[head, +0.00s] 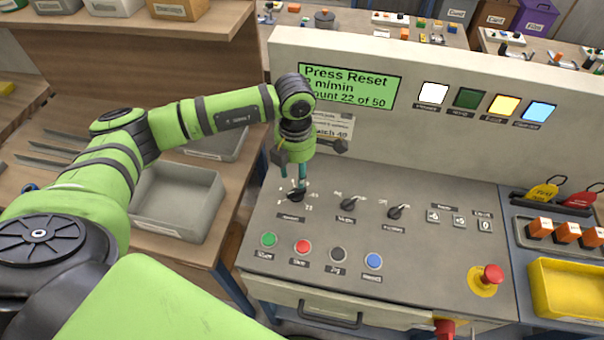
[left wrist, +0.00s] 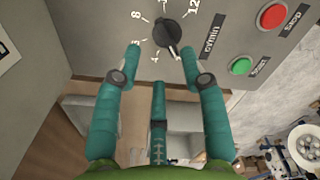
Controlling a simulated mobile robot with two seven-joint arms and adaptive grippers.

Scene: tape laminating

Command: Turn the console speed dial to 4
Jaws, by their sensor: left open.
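The leftmost dial (head: 296,195) on the grey console panel (head: 330,235) is a small black knob ringed by printed numbers. It also shows at the top of the left wrist view as a black dial (left wrist: 168,34), where I can read 8, 12 and 4. A pale mark lies at its lower edge, near the 4, but I cannot tell its exact setting. My left gripper (head: 299,186) reaches down over this dial. Its teal fingers (left wrist: 162,48) are open, one on each side of the knob; contact is unclear. My right gripper is not in view.
The green screen (head: 350,87) reads "Press Reset", "2 m/min" and "Count 22 of 50". Two more dials (head: 348,204) (head: 396,212) stand to the right. Green (head: 269,239), red, black and blue buttons line the front. A red emergency stop (head: 490,277) is at the right.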

